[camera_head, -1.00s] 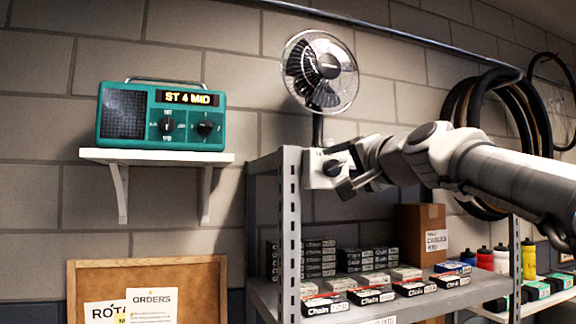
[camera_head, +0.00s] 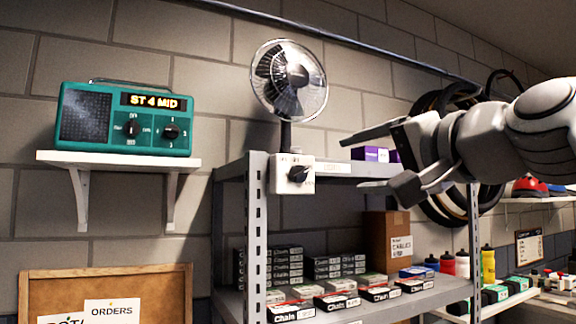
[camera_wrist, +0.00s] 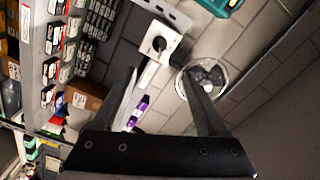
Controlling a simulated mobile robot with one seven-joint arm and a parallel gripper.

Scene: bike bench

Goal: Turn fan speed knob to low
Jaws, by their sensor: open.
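The fan (camera_head: 289,80) stands on the top of the grey metal shelf, its round cage facing out. Its white base box (camera_head: 292,174) carries a black speed knob (camera_head: 300,174) with small markings too small to read. In the wrist view the knob (camera_wrist: 159,44) shows on the white box, ahead of the fingers, and the fan cage (camera_wrist: 203,78) lies to its right. My gripper (camera_head: 356,163) is open and empty, to the right of the knob and apart from it. Its two fingers also show in the wrist view (camera_wrist: 160,90).
A teal radio (camera_head: 125,118) reading "ST 4 MID" sits on a white wall shelf (camera_head: 118,161) at left. Chain boxes (camera_head: 292,310) and a cardboard box (camera_head: 386,238) stand on the lower shelf. The shelf's upright post (camera_head: 257,230) is below the knob.

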